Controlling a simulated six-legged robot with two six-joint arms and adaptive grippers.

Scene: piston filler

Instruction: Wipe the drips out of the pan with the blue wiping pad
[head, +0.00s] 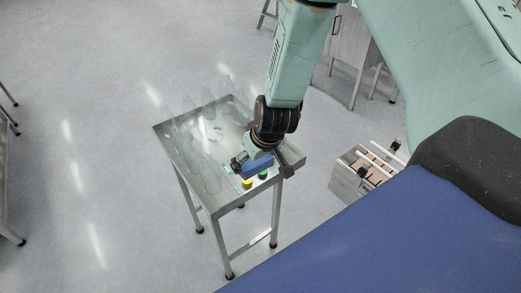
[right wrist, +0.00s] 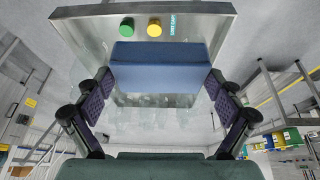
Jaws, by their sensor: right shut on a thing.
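The blue wiping pad (right wrist: 160,66) is a rectangular block between the fingers of my right gripper (right wrist: 160,82), which is shut on it. In the head view the pad (head: 258,167) is near the right corner of a shallow steel pan-like top (head: 187,176). I cannot tell whether the pad touches the surface below it. Faint pale patches show on the steel, but separate drips are too small to make out. Part of the top is hidden behind my right arm. My left gripper is not in view.
Several transparent bottles (head: 209,103) stand along the far side of the top. A yellow button (head: 247,184) and a green button (head: 263,175) sit at the near edge, close to the pad. A metal box with rods (head: 352,178) stands to the right. Open floor lies left.

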